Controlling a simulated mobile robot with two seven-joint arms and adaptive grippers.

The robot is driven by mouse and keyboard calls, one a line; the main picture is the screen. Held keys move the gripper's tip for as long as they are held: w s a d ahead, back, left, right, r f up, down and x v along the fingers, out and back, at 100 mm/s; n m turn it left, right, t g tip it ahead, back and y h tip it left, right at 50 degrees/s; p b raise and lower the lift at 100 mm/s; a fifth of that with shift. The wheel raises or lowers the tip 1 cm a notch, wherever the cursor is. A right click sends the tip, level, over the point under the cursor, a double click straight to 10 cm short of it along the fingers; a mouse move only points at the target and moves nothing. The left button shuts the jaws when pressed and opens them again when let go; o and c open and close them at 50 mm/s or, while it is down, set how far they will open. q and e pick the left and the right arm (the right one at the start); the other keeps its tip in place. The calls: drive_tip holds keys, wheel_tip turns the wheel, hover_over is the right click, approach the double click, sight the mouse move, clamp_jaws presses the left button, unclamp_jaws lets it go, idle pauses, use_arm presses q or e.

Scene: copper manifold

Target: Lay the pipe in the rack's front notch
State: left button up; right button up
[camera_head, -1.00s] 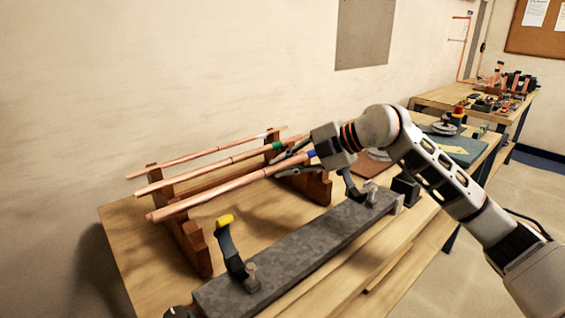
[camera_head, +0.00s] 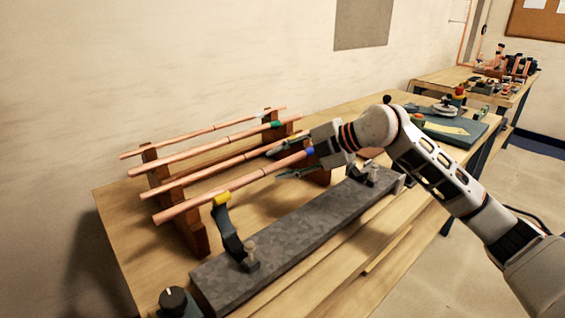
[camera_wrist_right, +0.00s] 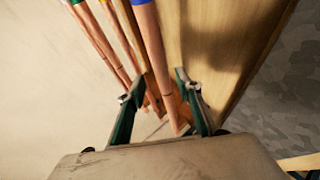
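The copper pipe with the blue band (camera_head: 230,188) is the nearest of several pipes and runs along the wooden rack (camera_head: 200,240). It lies over the rack's front step; whether it is fully seated is hard to tell. My right gripper (camera_head: 283,162) comes in from the right, its fingers on either side of this pipe near the blue band. In the right wrist view the pipe (camera_wrist_right: 152,45) passes between the spread fingers (camera_wrist_right: 160,80), with gaps beside it, so the gripper looks open. The rack's far post is partly hidden by the gripper. My left gripper is not in view.
Pipes with white and green bands (camera_head: 220,150) and another pipe lie higher behind. In front stands a grey block (camera_head: 290,235) with upright clamps, one yellow-tipped (camera_head: 222,199) close to the pipe. A black knob (camera_head: 173,300) is at the front left.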

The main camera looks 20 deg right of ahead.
drive_tip(key=shift+d, duration=0.1)
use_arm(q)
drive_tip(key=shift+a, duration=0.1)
use_arm(e)
drive_tip(key=v, duration=1.2)
idle(0.4)
